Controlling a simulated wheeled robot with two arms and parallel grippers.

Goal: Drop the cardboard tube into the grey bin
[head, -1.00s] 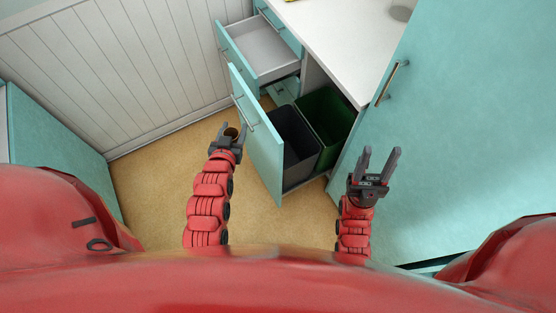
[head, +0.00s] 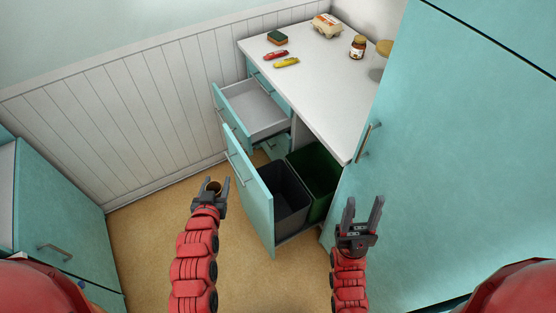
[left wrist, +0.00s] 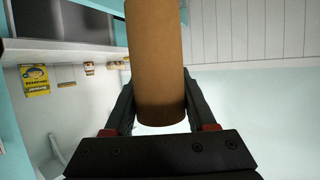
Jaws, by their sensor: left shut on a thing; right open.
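The brown cardboard tube (left wrist: 155,65) is between the fingers of my left gripper (head: 214,190), which is shut on it. In the head view only the tube's round open end (head: 214,187) shows. The gripper is left of the pulled-out bin drawer, outside its front panel. The grey bin (head: 285,195) stands in that drawer, open at the top, just behind the panel; its inside is dark and looks empty. My right gripper (head: 361,220) is open and empty, in front of the tall teal cabinet, right of the drawer.
A green bin (head: 316,175) sits beside the grey bin. The teal drawer front (head: 248,190) stands between my left gripper and the bins. An open upper drawer (head: 255,108) is behind.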

